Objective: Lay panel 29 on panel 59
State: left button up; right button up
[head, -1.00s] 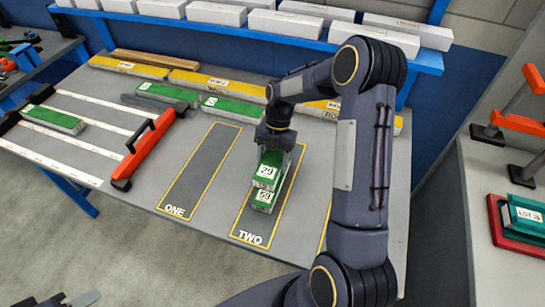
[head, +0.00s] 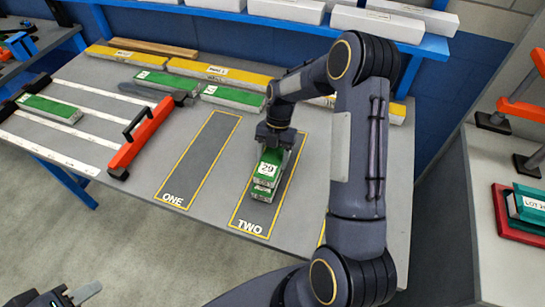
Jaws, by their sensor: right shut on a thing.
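Panel 29 (head: 268,171) is green-topped with a white label reading 29. My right gripper (head: 275,143) is shut on its far end from above. Panel 59 (head: 261,193) lies beneath panel 29 in the yellow-outlined bay TWO; only its near end shows, its label mostly hidden. The two panels look lined up and very close together, but I cannot tell if they touch fully. My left gripper (head: 82,296) is at the bottom left edge, partly cut off, away from the table.
Bay ONE (head: 202,158) is empty. Other green panels (head: 233,97) and yellow panels (head: 216,72) lie along the back. White boxes (head: 379,22) line the blue shelf.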

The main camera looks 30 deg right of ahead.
jog(key=shift+f+b, duration=0.4)
jog(key=shift+f, duration=0.05)
jog(key=o, duration=1.1)
